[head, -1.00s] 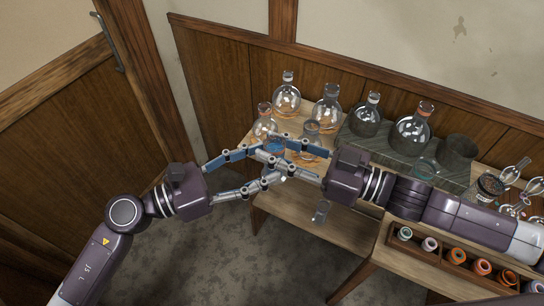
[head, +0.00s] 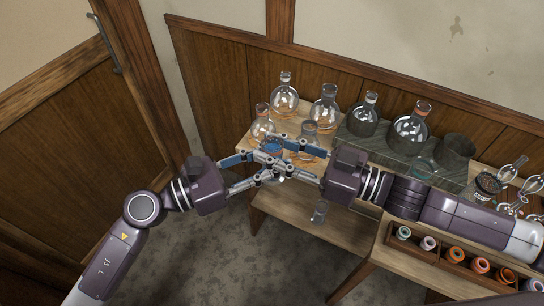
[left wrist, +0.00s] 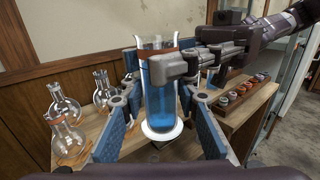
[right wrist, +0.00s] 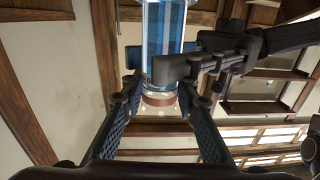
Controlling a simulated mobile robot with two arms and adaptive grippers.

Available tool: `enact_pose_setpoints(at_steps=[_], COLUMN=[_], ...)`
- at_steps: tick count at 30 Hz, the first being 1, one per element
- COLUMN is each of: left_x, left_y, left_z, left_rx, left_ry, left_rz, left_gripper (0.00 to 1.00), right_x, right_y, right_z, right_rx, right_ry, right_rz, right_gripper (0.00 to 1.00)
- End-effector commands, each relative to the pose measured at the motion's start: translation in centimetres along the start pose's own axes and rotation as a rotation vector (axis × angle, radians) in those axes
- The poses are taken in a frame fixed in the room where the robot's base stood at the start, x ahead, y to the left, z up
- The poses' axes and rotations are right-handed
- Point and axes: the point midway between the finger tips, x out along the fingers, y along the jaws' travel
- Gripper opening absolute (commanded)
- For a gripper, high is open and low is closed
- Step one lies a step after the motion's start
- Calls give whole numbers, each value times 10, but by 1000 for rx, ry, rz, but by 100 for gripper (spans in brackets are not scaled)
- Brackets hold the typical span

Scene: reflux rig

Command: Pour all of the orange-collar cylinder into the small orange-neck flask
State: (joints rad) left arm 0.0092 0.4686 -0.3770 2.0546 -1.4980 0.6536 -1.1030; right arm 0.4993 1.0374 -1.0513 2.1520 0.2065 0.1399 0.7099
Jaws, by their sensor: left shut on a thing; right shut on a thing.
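The orange-collar cylinder (left wrist: 161,95) is clear glass with blue liquid, an orange band near its rim and a white base; it looks upright. It also shows in the head view (head: 272,148) and the right wrist view (right wrist: 165,45). My left gripper (head: 262,165) is shut on it from the left. My right gripper (head: 287,162) is shut on it from the right, its fingers crossing in front of the glass in the left wrist view. A small flask with a reddish-orange neck (head: 262,127) stands at the bench's left end, behind the grippers.
Several other round flasks stand behind, including a clear one (head: 284,97) and a larger orange-necked one (head: 408,133) on a dark raised slab. A wooden rack (head: 456,258) of coloured rings lies at the right front. Open floor lies left of the bench.

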Motion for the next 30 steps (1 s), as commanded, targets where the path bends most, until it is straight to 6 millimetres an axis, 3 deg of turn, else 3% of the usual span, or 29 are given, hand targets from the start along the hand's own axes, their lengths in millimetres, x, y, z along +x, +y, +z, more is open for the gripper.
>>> enact_pose_setpoints(at_steps=[2,3,8,20,30], left_x=[0,0,0,0,0], left_y=[-1,-1,-1,0,0], left_z=[0,1,1,1,1], left_rx=[0,0,0,0,0], left_ry=[0,-1,-1,-1,-1], left_rz=[-2,-2,-1,-1,-1], left_gripper=[2,0,0,0,0], right_x=[0,0,0,-4,-48], right_y=[0,0,0,1,1], right_z=[-1,-1,-1,0,2], right_rx=[-1,-1,-1,1,2], right_ry=[1,1,1,-1,-5], right_rz=[0,0,0,2,4], right_gripper=[0,30,48,48,48])
